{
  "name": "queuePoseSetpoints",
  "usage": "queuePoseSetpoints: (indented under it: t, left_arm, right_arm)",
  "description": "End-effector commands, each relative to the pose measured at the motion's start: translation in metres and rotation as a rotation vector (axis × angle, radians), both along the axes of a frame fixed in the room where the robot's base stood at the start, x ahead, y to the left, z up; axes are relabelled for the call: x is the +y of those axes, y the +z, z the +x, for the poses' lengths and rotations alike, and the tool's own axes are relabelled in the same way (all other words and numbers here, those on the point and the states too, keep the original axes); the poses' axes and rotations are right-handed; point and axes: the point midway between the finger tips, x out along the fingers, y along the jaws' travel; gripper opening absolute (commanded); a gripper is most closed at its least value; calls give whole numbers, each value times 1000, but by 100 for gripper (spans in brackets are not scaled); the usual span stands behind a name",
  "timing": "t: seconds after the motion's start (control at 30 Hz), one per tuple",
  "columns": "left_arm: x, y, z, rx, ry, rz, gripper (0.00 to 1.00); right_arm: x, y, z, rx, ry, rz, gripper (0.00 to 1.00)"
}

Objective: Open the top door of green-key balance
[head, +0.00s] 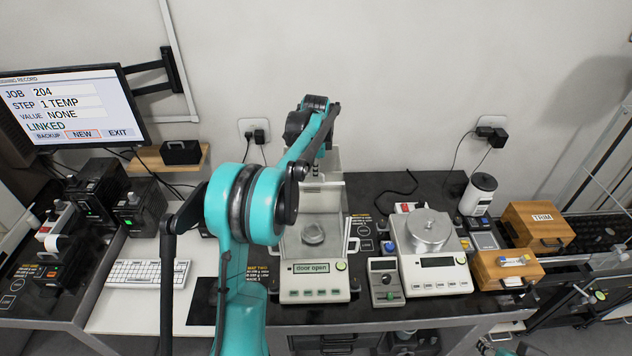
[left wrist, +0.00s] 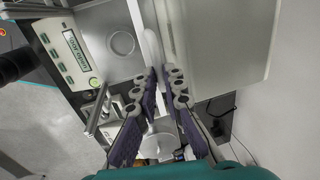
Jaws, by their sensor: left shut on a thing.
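The green-key balance (head: 315,290) is the draft-shield balance in the middle, with a round green key (head: 341,267) at its front right. Its display (head: 311,268) reads "door open". Its pan (head: 313,234) shows through the chamber from above, and also in the left wrist view (left wrist: 122,43). My left gripper (head: 316,172) is above the rear of the balance, mostly hidden behind my own arm. In the left wrist view its fingers (left wrist: 163,75) are closed on a pale handle (left wrist: 151,46) beside a broad light panel (left wrist: 220,40).
A second balance (head: 433,280) with an open round pan stands to the right, with a small grey device (head: 384,281) between them. Wooden boxes (head: 538,226) stand further right. A keyboard (head: 147,273) and monitor (head: 70,105) are left. The wall rises close behind.

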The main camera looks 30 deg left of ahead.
Motion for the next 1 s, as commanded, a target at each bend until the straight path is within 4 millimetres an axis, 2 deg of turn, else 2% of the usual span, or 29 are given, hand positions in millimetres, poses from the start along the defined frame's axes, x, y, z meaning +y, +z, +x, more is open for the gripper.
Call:
queuePoseSetpoints:
  t: [0.2,0.6,0.63,0.7,1.0]
  left_arm:
    - [13,1,20,1,0,1,0]
    - [15,0,23,1,0,1,0]
    - [15,0,23,1,0,1,15]
    - [15,0,23,1,0,1,31]
    - [14,1,23,1,0,1,31]
  right_arm:
    - [0,6,0,0,0,0,40]
    - [0,6,0,0,0,0,40]
    - [0,6,0,0,0,0,40]
    - [0,6,0,0,0,0,40]
    - [0,6,0,0,0,0,40]
